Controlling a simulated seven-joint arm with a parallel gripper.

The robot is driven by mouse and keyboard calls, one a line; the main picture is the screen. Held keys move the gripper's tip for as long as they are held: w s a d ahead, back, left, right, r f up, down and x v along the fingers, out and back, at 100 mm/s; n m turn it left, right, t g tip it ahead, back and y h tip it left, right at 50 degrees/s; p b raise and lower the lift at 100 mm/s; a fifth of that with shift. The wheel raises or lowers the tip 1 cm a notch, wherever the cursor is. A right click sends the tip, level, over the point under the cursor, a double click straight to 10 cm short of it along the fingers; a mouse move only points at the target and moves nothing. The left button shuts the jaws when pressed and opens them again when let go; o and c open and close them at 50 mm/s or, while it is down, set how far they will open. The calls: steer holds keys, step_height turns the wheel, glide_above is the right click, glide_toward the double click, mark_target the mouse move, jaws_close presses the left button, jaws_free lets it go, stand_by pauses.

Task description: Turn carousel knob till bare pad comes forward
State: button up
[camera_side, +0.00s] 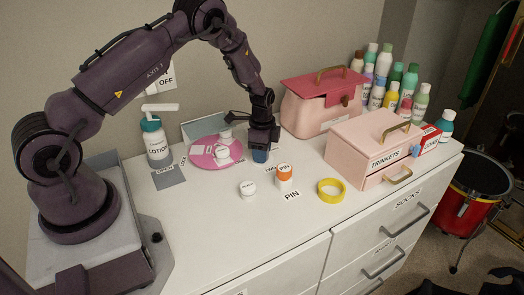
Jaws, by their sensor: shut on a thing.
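The carousel is a round pink disc (199,148) lying on the white top, left of my gripper. White round pots stand on it, one near the front (221,153) and one farther back (226,133). My gripper (260,148) points down at the disc's right side. It is shut on a small blue piece (260,156) just above or on the top. I cannot tell whether this piece is the carousel's knob or a separate thing. The dark gripper body hides part of the disc's right edge, and I cannot make out the pads clearly.
A lotion bottle (156,142) stands left of the disc. A white lidded pot (248,188), an orange-and-white bottle (284,174) and a yellow ring (331,190) stand in front. A pink case (320,105), trinket box (372,150) and several bottles fill the right. The front left top is clear.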

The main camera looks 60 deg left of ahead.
steer(key=shift+n, duration=0.3)
steer(key=n, duration=1.1)
steer(key=shift+n, duration=0.3)
steer(key=n, duration=1.1)
steer(key=shift+n, duration=0.3)
steer(key=o, duration=0.9)
